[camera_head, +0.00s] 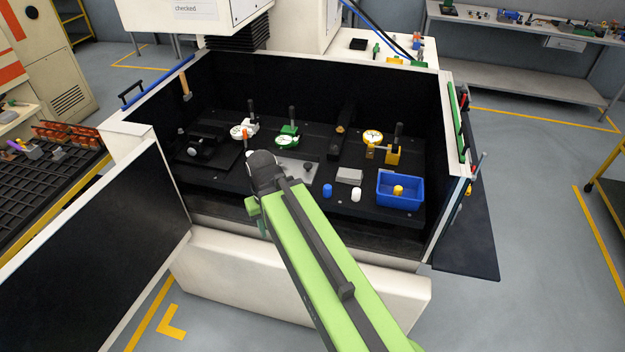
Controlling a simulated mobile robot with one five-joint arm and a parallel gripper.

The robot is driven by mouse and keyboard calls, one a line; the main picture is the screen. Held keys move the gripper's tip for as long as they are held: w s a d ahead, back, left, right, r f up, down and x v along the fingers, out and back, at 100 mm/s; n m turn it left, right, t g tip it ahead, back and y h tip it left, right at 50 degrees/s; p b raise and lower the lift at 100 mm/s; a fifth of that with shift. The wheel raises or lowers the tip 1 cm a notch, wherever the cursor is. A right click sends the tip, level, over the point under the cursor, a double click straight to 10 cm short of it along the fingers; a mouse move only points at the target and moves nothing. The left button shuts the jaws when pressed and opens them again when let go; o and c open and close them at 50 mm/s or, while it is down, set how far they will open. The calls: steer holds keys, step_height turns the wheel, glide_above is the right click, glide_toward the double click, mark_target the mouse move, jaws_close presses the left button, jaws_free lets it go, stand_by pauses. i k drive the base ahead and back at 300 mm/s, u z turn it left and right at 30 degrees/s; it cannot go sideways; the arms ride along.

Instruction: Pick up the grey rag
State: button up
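A small flat grey piece (349,176), which looks like the folded grey rag, lies on the dark floor of the open machine tank, just left of a blue bin. It is too small to be sure that it is cloth. My green arm reaches from the bottom of the view into the tank, its dark rounded wrist (263,168) left of the grey piece and apart from it. The fingers of my gripper cannot be made out, and whether they are open or shut does not show.
The blue bin (400,204) holds a yellow item. A blue cylinder (327,190) and a white cylinder (356,194) stand in front of the grey piece. Dial gauges and fixtures stand behind. Tank walls and an open door (95,260) bound the space.

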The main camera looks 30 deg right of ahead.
mark_target(350, 176)
steer(key=z, duration=0.6)
steer(key=k, duration=0.1)
steer(key=u, duration=2.35)
steer(key=k, duration=1)
steer(key=z, duration=0.8)
steer(key=i, duration=1)
steer(key=u, duration=0.1)
